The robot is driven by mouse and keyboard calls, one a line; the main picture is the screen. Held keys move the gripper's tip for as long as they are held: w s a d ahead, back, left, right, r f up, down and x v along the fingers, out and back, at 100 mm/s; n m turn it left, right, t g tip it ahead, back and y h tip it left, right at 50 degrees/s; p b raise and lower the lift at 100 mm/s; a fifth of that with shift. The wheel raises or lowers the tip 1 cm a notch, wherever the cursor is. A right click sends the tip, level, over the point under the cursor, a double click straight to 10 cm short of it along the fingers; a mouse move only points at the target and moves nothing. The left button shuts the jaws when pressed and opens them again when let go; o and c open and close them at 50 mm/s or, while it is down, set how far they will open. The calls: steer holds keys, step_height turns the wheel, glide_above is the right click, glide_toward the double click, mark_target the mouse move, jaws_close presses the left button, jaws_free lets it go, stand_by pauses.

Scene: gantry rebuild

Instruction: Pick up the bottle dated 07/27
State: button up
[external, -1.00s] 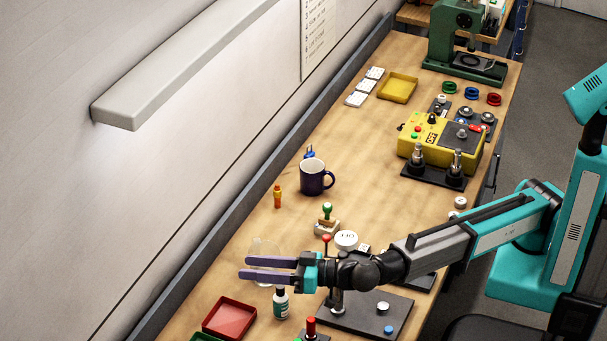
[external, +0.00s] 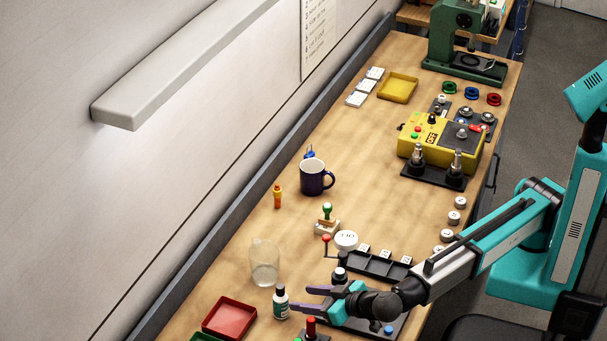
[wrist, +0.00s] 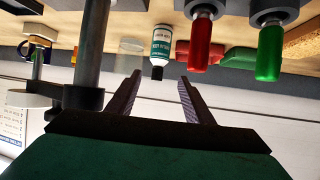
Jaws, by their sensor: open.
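A small bottle (external: 281,303) with a dark cap and a white and teal label stands on the bench. In the wrist view, which looks upside down, the bottle (wrist: 161,46) lies straight ahead between the lines of my fingers. Its label print is too small for me to read a date. My gripper (external: 303,299) is open and empty, low over the bench just right of the bottle, with fingers pointing at it. In the wrist view the bottle is beyond the fingertips of my gripper (wrist: 160,76), and I cannot tell the exact gap.
A clear glass vessel (external: 264,266) stands behind the bottle. A red tray (external: 230,318) is to its left, and a red-handled tool (external: 311,327) stands close in front. A post (wrist: 90,50) rises near my gripper. A mug (external: 313,178) stands farther back.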

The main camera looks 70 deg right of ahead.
mark_target(283, 295)
steer(key=p+x, duration=0.2)
steer(key=x, duration=0.5)
steer(key=shift+w, duration=0.35)
steer(key=shift+w+d+f, duration=0.15)
steer(key=shift+w+f, duration=0.15)
steer(key=shift+w, duration=0.1)
steer(key=shift+w, duration=0.1)
steer(key=shift+p+x, duration=1.15)
steer(key=shift+x, duration=0.15)
steer(key=shift+p+x, duration=0.35)
steer(key=shift+x, duration=0.85)
steer(key=shift+d, duration=0.25)
steer(key=c, duration=1.2)
